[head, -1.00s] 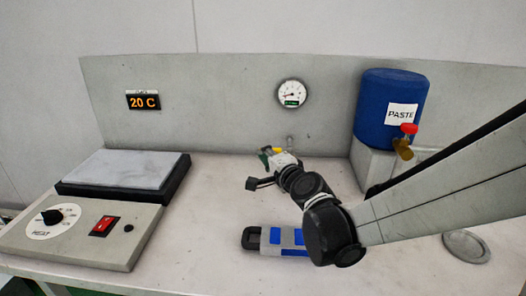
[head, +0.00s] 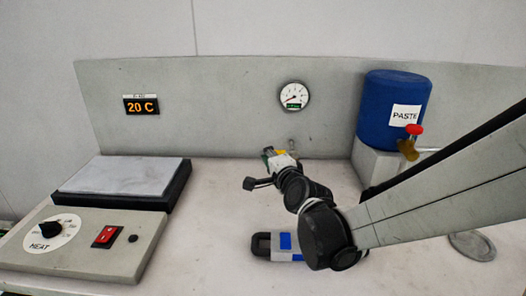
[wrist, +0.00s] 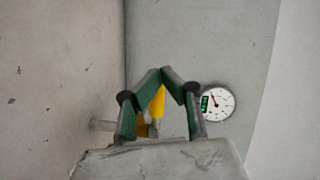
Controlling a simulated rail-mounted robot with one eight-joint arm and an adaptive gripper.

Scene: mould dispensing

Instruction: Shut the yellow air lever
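The yellow air lever (wrist: 158,104) shows in the wrist view, upright, through the gap between my gripper's green fingers.
A round gauge (head: 293,95) is on the back panel. A blue paste tank (head: 389,105) with a red-handled tap (head: 414,130) stands right. A hot plate (head: 118,177) and heat control box (head: 84,243) are left. A blue-and-grey mould (head: 285,244) and a round dish (head: 472,245) lie in front.

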